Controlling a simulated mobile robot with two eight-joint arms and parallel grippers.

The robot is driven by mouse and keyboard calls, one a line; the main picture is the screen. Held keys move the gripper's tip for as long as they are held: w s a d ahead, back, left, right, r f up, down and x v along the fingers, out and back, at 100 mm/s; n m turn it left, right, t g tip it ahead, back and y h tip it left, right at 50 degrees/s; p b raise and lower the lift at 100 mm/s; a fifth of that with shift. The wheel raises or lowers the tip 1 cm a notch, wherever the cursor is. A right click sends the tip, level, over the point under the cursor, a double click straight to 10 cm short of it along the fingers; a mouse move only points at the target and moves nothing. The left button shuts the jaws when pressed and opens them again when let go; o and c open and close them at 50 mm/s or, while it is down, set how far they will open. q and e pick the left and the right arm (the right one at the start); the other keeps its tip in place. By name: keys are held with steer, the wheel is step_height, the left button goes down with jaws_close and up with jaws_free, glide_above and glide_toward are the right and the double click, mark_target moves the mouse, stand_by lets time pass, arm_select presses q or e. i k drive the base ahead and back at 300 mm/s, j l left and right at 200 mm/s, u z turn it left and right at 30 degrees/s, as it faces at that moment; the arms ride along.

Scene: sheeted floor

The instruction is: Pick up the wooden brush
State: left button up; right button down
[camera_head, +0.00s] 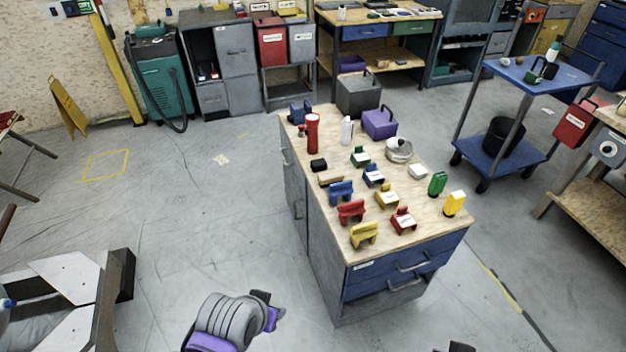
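A small tan block-like thing (330,178) lies on the wooden top of the workbench, near its left edge. It may be the wooden brush, but it is too small to be sure. One of my arms, grey and purple, comes in at the bottom, in front of the bench and well apart from it. Whether its dark end parts are my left gripper's fingers is unclear. Only a dark fragment shows at the bottom edge right of centre, and no fingers of my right gripper can be made out. Neither arm touches anything on the bench.
The workbench (360,275) holds a red flashlight (312,133), a purple box (379,123), a lidded pot (399,150) and several coloured clamp-like blocks. A blue cart (500,160) stands at right. Grey floor (190,215) left of the bench is clear. A yellow sign (68,108) stands farther back.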

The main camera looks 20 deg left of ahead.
mark_target(326, 179)
steer(key=u, duration=2.85)
steer(key=z, duration=2.4)
steer(key=i+j+z, duration=0.2)
steer(key=i+j, duration=0.3)
steer(key=i+j+z, duration=0.15)
steer(key=i+j, duration=0.3)
steer(key=j, duration=0.2)
